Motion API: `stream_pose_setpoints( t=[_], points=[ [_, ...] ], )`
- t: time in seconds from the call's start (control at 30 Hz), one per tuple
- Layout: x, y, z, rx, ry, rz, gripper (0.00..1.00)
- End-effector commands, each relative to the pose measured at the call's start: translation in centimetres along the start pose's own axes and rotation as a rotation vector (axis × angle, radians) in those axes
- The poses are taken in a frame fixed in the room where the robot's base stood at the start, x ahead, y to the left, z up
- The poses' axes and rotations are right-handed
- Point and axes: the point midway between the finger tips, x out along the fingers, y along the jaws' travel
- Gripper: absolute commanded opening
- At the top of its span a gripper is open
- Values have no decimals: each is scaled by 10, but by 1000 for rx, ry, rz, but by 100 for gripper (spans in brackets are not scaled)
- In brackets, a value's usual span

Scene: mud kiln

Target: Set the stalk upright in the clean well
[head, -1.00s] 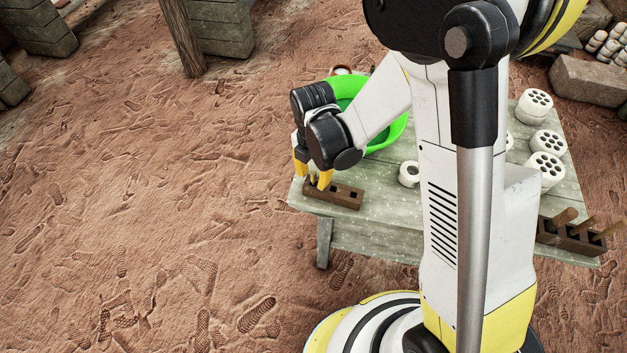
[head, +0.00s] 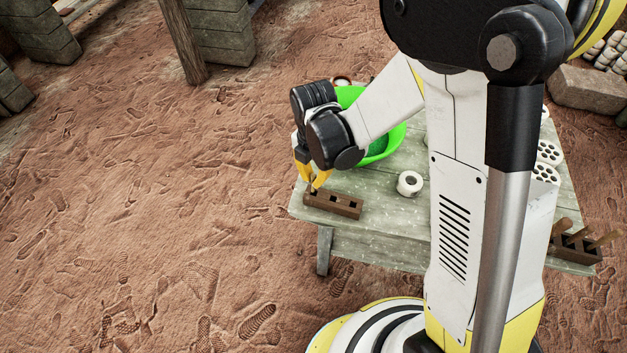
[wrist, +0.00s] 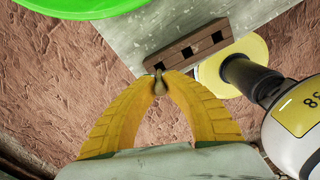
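A tan stalk (wrist: 160,87) shows end-on between my fingertips in the wrist view. My gripper (head: 312,184) has its yellow fingers drawn together on it, and its tips (wrist: 160,77) are at the left end of a brown block. This block (head: 345,205) lies near the table's front left corner and has square wells in its top. In the wrist view two wells of the block (wrist: 203,46) are open and look empty. The fingers partly cover the end well, and the stalk's lower end is hidden, so I cannot tell whether it sits in that well.
A green basin (head: 396,135) stands behind my gripper on the grey table (head: 390,225). A white cylinder (head: 410,183) is right of the block. Another brown block (head: 577,250) holding sticks is at the right edge, near white multi-holed pieces (head: 548,152).

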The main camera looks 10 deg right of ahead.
Motion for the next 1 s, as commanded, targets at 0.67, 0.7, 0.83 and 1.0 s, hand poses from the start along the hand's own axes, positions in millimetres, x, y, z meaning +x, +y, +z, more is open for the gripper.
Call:
stream_pose_setpoints(
  t=[0.67,0.7,0.83,1.0],
  points=[
    [-70,-94,98,68,-1,-3,0],
    [-69,-102,109,106,-1,-5,0],
    [-64,-135,148,265,-2,-12,0],
    [-59,-175,186,442,-3,-20,0]
  ],
)
